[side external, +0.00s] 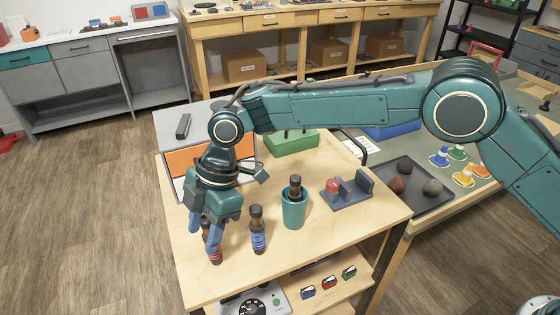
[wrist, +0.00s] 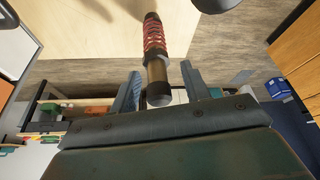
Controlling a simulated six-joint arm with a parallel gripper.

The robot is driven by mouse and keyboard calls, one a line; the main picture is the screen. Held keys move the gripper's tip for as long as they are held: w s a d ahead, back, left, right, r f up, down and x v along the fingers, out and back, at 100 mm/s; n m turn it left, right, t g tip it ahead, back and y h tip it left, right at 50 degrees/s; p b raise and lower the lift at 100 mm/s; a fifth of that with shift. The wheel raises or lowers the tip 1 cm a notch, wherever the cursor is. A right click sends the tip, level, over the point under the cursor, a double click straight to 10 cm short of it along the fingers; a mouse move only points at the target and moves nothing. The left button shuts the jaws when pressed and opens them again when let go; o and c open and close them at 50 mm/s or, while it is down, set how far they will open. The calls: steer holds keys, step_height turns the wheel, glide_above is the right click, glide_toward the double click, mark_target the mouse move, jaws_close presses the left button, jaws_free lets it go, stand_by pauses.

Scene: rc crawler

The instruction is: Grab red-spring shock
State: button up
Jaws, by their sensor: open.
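The red-spring shock (side external: 215,256) stands on the wooden bench top near its left front edge, partly hidden by my fingers. In the wrist view its red coil (wrist: 154,35) and dark end cap (wrist: 159,99) show between my two fingers, with a gap on each side. My gripper (side external: 206,242) is open and points down around the shock; it also shows in the wrist view (wrist: 160,74). A blue-spring shock (side external: 258,240) stands upright just to the right. A teal cup (side external: 294,210) holds another dark-topped shock (side external: 295,187), whose spring is hidden.
A grey holder (side external: 350,195) with a red part (side external: 333,185) stands right of the cup. A dark tray (side external: 416,199) with rocks lies farther right. An orange-and-white panel (side external: 185,160) and a green box (side external: 291,143) are behind my gripper. The bench's front edge is close.

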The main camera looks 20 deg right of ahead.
jaws_close()
stand_by(0.3)
steer(key=shift+r, duration=0.15)
steer(key=shift+r, duration=4.9)
